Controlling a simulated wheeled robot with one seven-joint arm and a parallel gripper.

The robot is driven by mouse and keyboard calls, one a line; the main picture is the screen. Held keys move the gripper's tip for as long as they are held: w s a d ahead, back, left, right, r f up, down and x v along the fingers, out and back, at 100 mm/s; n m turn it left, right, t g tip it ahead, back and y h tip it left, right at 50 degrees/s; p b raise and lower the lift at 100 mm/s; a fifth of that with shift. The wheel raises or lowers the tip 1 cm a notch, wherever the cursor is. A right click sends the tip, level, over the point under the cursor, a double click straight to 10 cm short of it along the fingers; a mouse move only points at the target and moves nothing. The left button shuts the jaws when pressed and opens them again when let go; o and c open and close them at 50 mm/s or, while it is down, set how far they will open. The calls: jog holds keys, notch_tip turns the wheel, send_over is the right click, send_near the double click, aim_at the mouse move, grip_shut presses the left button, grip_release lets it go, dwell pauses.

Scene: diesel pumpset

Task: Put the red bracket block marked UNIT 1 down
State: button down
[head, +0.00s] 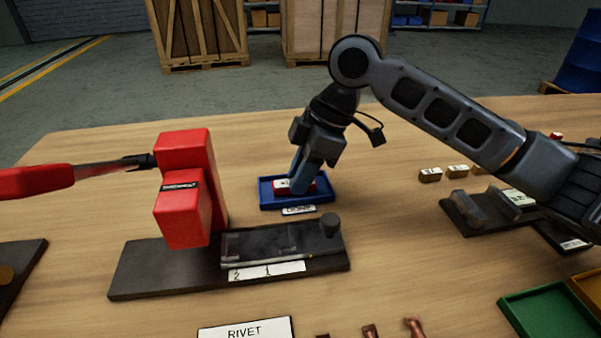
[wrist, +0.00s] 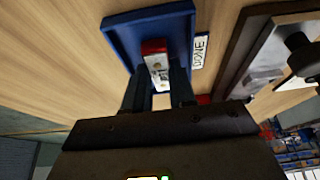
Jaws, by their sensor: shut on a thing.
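My gripper (head: 304,180) points down over a small blue tray in the middle of the table. It is shut on a red bracket block (head: 281,185) with a white face; in the wrist view the block (wrist: 154,47) sits between the two fingers. The marking on it is too small to read. The block is within the blue tray's (head: 265,196) outline, low down; I cannot tell whether it touches the tray floor. The wrist view also shows the blue tray (wrist: 120,24). A white DONE label (wrist: 199,50) lies beside the tray.
A red lever press (head: 184,215) on a dark base plate (head: 150,272) stands left and in front of the tray. Several small blocks (head: 430,175) and a dark fixture (head: 480,212) lie to the right. A green tray (head: 550,312) is at the front right. Bare table surrounds the blue tray's back.

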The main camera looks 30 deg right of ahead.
jog(key=c, duration=1.2)
grip_release()
jog(key=shift+f, duration=0.1)
jog(key=v, duration=1.2)
jog(key=shift+p, duration=0.35)
